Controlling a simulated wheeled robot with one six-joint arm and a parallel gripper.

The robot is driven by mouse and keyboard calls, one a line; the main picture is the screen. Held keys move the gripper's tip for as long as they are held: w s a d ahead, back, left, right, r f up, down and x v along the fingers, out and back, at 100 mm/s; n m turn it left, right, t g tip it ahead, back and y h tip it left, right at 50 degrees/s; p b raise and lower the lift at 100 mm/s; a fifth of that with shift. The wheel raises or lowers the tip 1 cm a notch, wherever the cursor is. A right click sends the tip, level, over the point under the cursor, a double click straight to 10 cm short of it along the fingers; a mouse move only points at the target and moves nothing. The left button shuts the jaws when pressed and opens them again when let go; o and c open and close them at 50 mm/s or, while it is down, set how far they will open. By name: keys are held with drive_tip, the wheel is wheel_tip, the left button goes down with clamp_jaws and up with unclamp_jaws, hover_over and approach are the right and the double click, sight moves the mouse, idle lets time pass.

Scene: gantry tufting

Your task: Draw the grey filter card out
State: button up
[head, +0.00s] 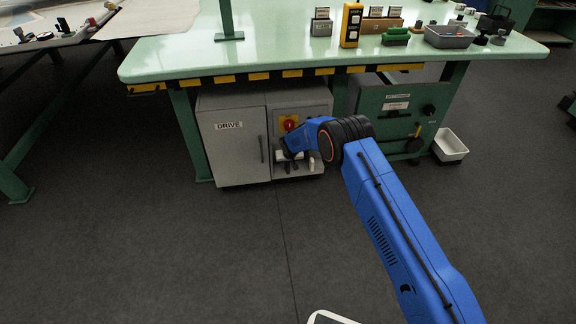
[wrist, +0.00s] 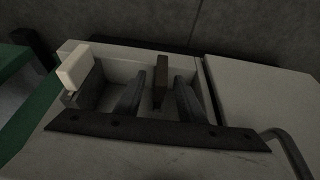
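In the wrist view my gripper (wrist: 160,90) has two dark fingers standing apart, with a slim dark brownish-grey upright piece (wrist: 161,78) between them. Narrow gaps show on both sides of this piece. It may be the filter card or its tab; dim light hides its true colour. The piece stands in front of a pale cabinet face. In the head view my gripper (head: 287,157) is low at the right part of the grey DRIVE cabinet (head: 235,160), below a red knob on a yellow plate (head: 289,124). My wrist hides part of the cabinet front there.
A pale block (wrist: 73,66) sticks out left of the fingers in the wrist view. A door handle (wrist: 285,145) is at lower right. The green table (head: 270,52) overhangs the cabinet. A green machine (head: 395,115) and white bin (head: 450,146) stand right. The floor in front is clear.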

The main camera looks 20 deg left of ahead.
clamp_jaws()
drive_tip(key=s+d, duration=0.4)
drive_tip(key=s, duration=0.2)
drive_tip(key=shift+s, duration=0.35)
idle(2.8)
